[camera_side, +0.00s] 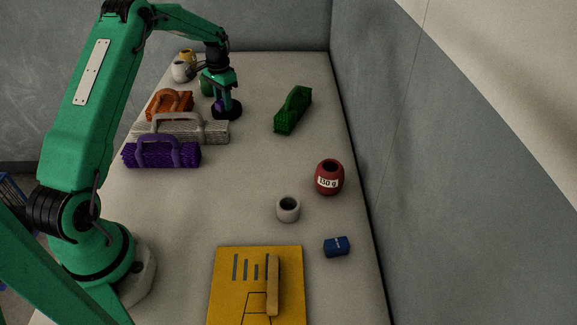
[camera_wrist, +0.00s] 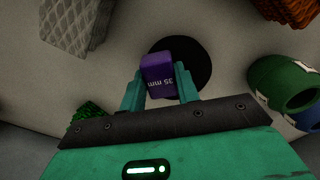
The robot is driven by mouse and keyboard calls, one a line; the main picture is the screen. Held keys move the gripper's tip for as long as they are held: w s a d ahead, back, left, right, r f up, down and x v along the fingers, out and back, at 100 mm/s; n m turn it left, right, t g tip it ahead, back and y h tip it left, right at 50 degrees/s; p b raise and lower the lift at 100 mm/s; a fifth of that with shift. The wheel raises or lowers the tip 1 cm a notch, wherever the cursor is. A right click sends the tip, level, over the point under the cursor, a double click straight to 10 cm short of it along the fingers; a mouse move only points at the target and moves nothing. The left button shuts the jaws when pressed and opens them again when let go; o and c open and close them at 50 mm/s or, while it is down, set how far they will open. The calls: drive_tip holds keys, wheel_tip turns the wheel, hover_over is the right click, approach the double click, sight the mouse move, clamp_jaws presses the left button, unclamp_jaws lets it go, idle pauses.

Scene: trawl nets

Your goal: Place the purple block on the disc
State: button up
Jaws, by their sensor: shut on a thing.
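The purple block (camera_wrist: 158,78), marked "35 mm", is between the fingers of my gripper (camera_wrist: 160,88) in the wrist view. My gripper is shut on it. The dark round disc (camera_wrist: 199,62) lies on the table just beyond and under the block in that view. In the side view my gripper (camera_side: 222,104) points down at the disc (camera_side: 229,113) at the far part of the table. The purple block (camera_side: 220,105) shows there as a small patch between the fingers. I cannot tell whether the block touches the disc.
A green net (camera_side: 293,110) lies to the right. Green (camera_wrist: 281,82), white (camera_side: 180,71) and yellow (camera_side: 189,57) pots stand behind. A red pot (camera_side: 329,176) stands nearer.

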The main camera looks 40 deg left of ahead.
drive_tip(key=shift+f, duration=0.3)
drive_tip(key=shift+f, duration=0.15)
drive_tip(key=o, duration=1)
drive_tip(key=shift+c, duration=0.2)
wheel_tip(320, 180, up, 12)
drive_tip(key=shift+r, duration=0.2)
drive_tip(key=shift+d, duration=0.1)
